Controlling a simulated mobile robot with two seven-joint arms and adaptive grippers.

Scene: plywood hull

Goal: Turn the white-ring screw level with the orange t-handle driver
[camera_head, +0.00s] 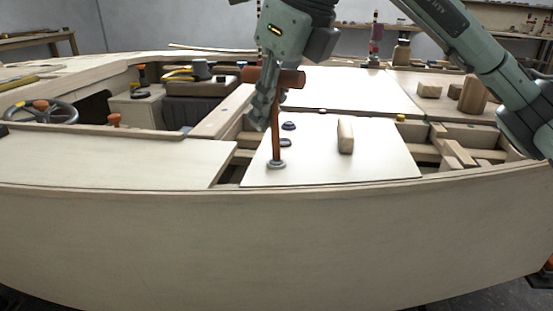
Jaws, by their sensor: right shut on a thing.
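The orange t-handle driver (276,138) stands near upright over the pale panel, its crossbar at the top and its shaft pointing down. My right gripper (268,95) is shut on the driver near its crossbar. The driver's lower end meets a grey-looking ringed screw (276,165) near the panel's left front edge. I cannot tell if this ring is white, or how far the screw stands out. Two dark screws, one at the back (289,125) and one nearer (284,142), sit behind it. My left gripper is out of view.
A wooden block (345,136) stands on the pale panel (385,160), right of the driver. Open framed bays lie on both sides of the panel. A steering wheel (42,112) and orange-topped items are at left. The hull edge runs along the front.

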